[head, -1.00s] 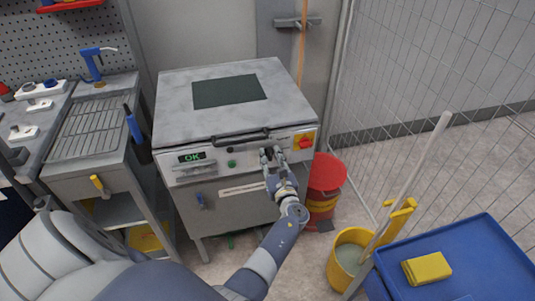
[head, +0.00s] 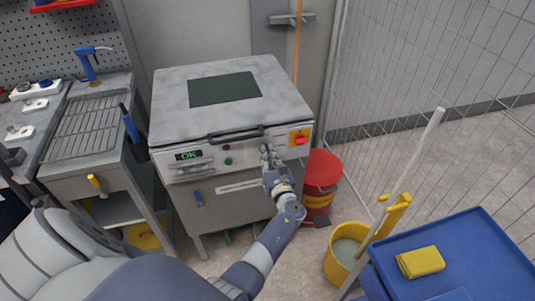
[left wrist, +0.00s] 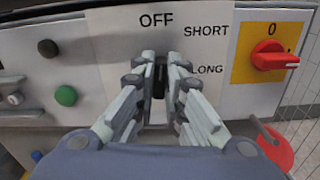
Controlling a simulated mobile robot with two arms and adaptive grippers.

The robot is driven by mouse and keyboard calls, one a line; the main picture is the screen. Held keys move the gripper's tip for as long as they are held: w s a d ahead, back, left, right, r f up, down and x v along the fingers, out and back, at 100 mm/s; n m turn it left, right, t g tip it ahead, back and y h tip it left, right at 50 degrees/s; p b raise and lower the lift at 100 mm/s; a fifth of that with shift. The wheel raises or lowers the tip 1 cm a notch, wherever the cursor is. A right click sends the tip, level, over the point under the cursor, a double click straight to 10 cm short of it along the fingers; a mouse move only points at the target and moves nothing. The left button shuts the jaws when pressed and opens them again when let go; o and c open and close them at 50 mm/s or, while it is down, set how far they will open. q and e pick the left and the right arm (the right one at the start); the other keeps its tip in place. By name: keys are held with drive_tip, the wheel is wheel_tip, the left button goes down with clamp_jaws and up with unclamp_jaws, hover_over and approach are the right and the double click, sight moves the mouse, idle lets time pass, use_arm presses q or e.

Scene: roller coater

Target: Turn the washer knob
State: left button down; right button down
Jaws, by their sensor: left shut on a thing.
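The washer (head: 185,110) is a grey box-shaped machine with a front control panel. My left gripper (head: 267,152) is at the right part of that panel. In the left wrist view, my left gripper (left wrist: 160,75) is shut on the black washer knob (left wrist: 158,82), with a finger on each side. Only a narrow dark strip of the knob shows between the fingers, so where it points is hard to tell. The labels OFF, SHORT and LONG are printed above and to the right of it. My right gripper is not in view.
A red switch (left wrist: 272,57) on a yellow plate sits right of the knob. A green button (left wrist: 66,96) and a black button (left wrist: 48,48) are to the left. A red bin (head: 322,170), a yellow bucket (head: 343,262) and a blue cart (head: 480,255) stand at the right.

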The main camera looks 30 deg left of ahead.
use_arm(q)
drive_tip(key=shift+w+d+m+p, duration=0.1)
drive_tip(key=shift+m+p, duration=1.75)
drive_tip(key=shift+m, duration=2.2)
drive_tip(key=shift+w+m+p, duration=0.1)
drive_tip(key=shift+m+p, duration=1.75)
drive_tip(key=shift+m, duration=2.2)
drive_tip(key=c, duration=1.7)
unclamp_jaws()
drive_tip(key=shift+f, duration=0.2)
drive_tip(key=shift+o, duration=0.2)
drive_tip(key=shift+s+d, duration=0.1)
